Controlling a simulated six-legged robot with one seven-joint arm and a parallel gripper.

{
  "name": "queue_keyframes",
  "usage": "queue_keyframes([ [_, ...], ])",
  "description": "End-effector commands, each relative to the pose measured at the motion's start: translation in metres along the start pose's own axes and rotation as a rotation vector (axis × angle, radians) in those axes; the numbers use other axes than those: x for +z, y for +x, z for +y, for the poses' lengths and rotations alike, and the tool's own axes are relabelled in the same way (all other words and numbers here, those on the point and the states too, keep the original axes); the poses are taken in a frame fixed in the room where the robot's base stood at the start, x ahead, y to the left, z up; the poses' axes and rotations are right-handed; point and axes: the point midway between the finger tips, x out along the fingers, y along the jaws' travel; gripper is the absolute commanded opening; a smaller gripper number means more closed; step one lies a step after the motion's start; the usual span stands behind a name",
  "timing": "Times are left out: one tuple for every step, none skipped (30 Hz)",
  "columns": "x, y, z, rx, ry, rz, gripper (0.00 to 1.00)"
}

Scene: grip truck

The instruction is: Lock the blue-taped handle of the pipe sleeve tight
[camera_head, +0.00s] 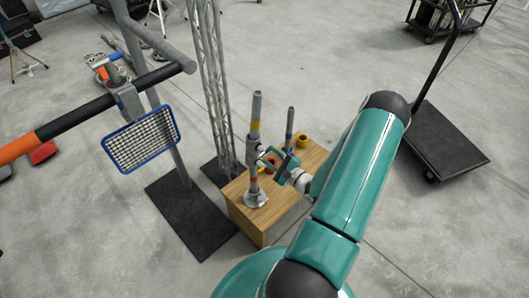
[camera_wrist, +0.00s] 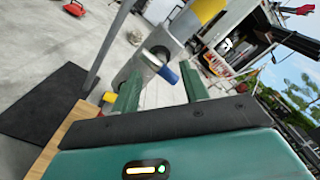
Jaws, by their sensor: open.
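A grey upright pipe with yellow and red bands (camera_head: 255,127) stands on a round flange on the wooden box (camera_head: 247,218). A grey metal pipe sleeve (camera_head: 252,150) is around it at mid-height. In the wrist view the sleeve (camera_wrist: 160,44) has a short handle with blue tape (camera_wrist: 168,74) that points toward my gripper. My gripper (camera_head: 270,162) is beside the sleeve, on the right. In the wrist view its two green fingers (camera_wrist: 160,72) are apart, with the taped handle showing between their tips. I cannot tell whether a finger touches it.
A thinner pipe (camera_head: 290,122) and a yellow ring (camera_head: 302,140) are at the box's back. A truss (camera_head: 210,70) stands behind. At left a mesh panel (camera_head: 141,139) hangs from a black and orange bar (camera_head: 90,112). A dark cart (camera_head: 440,140) is at right.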

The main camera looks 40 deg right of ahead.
Motion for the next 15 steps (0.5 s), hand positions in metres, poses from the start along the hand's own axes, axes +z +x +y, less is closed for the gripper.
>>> queue_keyframes([
  [0.001,0.010,0.001,0.001,0.000,-0.003,0.45],
  [0.002,0.014,0.001,0.001,0.000,-0.003,0.45],
  [0.002,0.020,0.001,0.000,0.000,-0.003,0.45],
  [0.001,0.024,0.001,0.000,0.000,-0.001,0.45],
  [0.001,0.027,0.001,0.001,0.000,-0.001,0.45],
  [0.002,0.030,0.002,0.001,0.000,-0.001,0.45],
  [0.002,0.033,0.002,0.001,0.000,-0.002,0.45],
  [0.002,0.035,0.002,0.001,0.001,-0.002,0.45],
  [0.003,0.036,0.002,0.001,0.001,-0.001,0.45],
  [0.003,0.037,0.002,0.001,0.001,-0.001,0.45],
  [0.003,0.037,0.002,0.000,0.001,-0.001,0.45],
  [0.003,0.037,0.002,0.000,0.001,0.000,0.45],
  [0.003,0.037,0.002,0.000,0.001,0.000,0.45],
  [0.003,0.037,0.002,0.000,0.001,0.000,0.45],
  [0.003,0.037,0.002,0.000,0.001,0.000,0.45],
])
